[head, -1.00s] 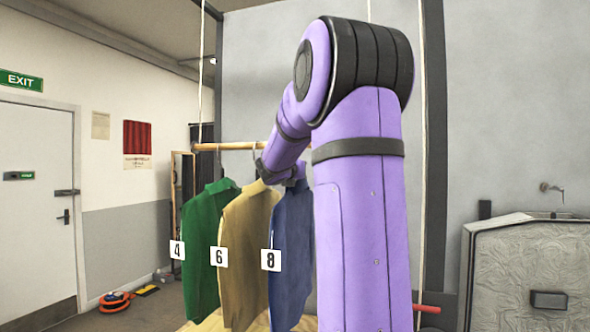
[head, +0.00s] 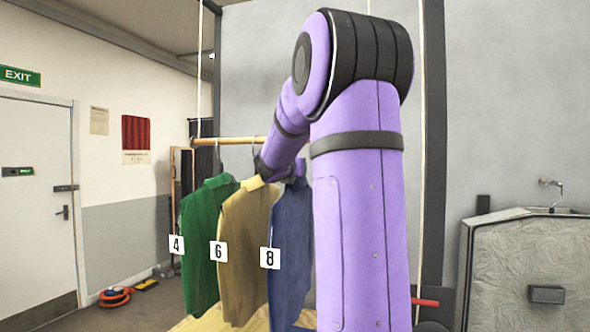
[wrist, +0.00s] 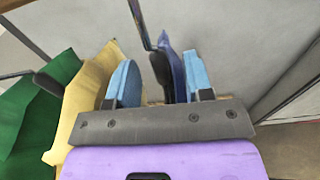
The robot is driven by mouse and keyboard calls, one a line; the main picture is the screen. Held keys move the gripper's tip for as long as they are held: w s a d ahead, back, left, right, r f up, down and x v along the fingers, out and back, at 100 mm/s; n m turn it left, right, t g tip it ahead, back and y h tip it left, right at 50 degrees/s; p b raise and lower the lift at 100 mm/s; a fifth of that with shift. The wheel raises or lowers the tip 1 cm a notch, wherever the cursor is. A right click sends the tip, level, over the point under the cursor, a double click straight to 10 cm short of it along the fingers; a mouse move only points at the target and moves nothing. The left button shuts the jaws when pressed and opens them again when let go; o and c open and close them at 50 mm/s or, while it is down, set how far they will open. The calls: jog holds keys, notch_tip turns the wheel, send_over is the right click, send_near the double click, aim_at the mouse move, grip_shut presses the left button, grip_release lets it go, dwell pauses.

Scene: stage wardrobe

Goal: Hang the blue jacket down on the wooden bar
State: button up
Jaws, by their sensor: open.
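The blue jacket (head: 290,240) with tag 8 hangs upright at the right end of a row of jackets; my arm covers part of its top. In the wrist view its blue shoulder (wrist: 178,68) and dark hanger hook (wrist: 140,22) lie between the light-blue fingers of my gripper (wrist: 160,82). The fingers stand apart, with a visible gap on the left of the hanger. The wooden bar (head: 236,141) runs level above the jackets. My arm hides its right part, so I cannot see whether the blue jacket's hook rests on it.
A tan jacket (head: 243,255) with tag 6 hangs close on the left, then a green jacket (head: 205,225) with tag 4. Pale ropes (head: 199,70) rise by the bar. A grey sink unit (head: 525,265) stands at right. The floor at left is mostly clear.

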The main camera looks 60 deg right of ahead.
jog(key=v, duration=1)
jog(key=shift+s+a+r, duration=0.1)
jog(key=shift+a+r, duration=0.05)
jog(key=shift+a, duration=0.15)
